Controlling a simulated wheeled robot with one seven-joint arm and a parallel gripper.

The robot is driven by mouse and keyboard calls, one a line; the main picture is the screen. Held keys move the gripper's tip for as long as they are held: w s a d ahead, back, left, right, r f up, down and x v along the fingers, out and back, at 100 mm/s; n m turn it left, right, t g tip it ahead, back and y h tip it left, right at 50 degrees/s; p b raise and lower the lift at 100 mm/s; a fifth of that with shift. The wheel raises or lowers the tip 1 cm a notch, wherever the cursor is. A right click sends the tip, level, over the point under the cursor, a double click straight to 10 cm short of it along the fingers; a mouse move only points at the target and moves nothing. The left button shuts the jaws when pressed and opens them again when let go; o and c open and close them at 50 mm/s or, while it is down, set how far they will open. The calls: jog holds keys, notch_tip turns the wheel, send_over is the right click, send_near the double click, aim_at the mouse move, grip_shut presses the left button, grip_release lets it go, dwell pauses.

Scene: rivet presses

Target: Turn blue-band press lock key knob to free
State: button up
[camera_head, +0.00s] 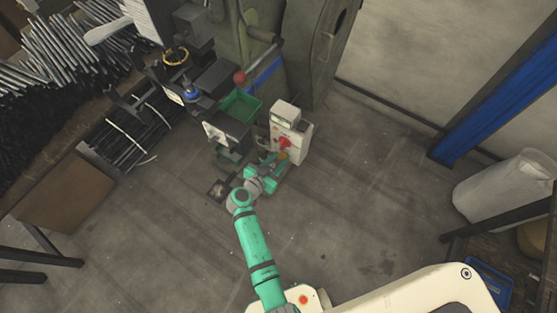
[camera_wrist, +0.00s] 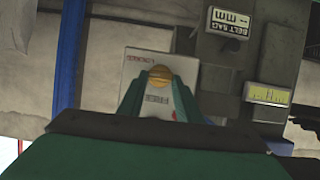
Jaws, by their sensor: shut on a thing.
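The lock key knob (camera_wrist: 160,78) is a small rounded orange-brown knob on a pale plate (camera_wrist: 186,68) in the wrist view. The plate reads upside down, with red lettering above left of the knob and "FREE" below it. The green fingers of my gripper (camera_wrist: 159,88) are shut on the knob from both sides. I cannot tell which label the knob points to. In the head view my gripper (camera_head: 276,163) is at the lower front of a pale control box (camera_head: 296,128). The press with the blue band (camera_head: 264,76) stands just behind it.
A red rotary switch (camera_head: 284,142) sits on the box close above my gripper. A green bin (camera_head: 241,104) and a dark machine with a red ball handle (camera_head: 239,77) are to the left. Open floor (camera_head: 370,190) lies to the right.

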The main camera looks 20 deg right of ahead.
jog(key=n, duration=0.1)
jog(key=n+g+h, duration=0.1)
jog(key=n, duration=0.1)
jog(key=shift+w+a+g+h, duration=0.25)
jog(key=shift+g+h, duration=0.05)
jog(key=shift+g, duration=0.1)
jog(key=n, duration=0.1)
jog(key=n+h, duration=0.1)
jog(key=n+g, duration=0.1)
jog(key=shift+w+a+f+h, duration=0.15)
jog(key=shift+w+f+h, duration=0.05)
jog(key=shift+f+h, duration=0.1)
jog(key=n, duration=0.1)
jog(key=n+h, duration=0.1)
jog(key=n, duration=0.1)
jog(key=shift+w+a+f+n+g+h, duration=0.1)
jog(key=shift+f+n+g+h, duration=0.2)
jog(key=shift+n+g, duration=0.1)
jog(key=shift+f+n+h, duration=0.2)
jog(key=shift+n+h, duration=0.7)
jog(key=shift+n, duration=0.8)
jog(key=o, duration=1)
jog(key=shift+o, duration=0.2)
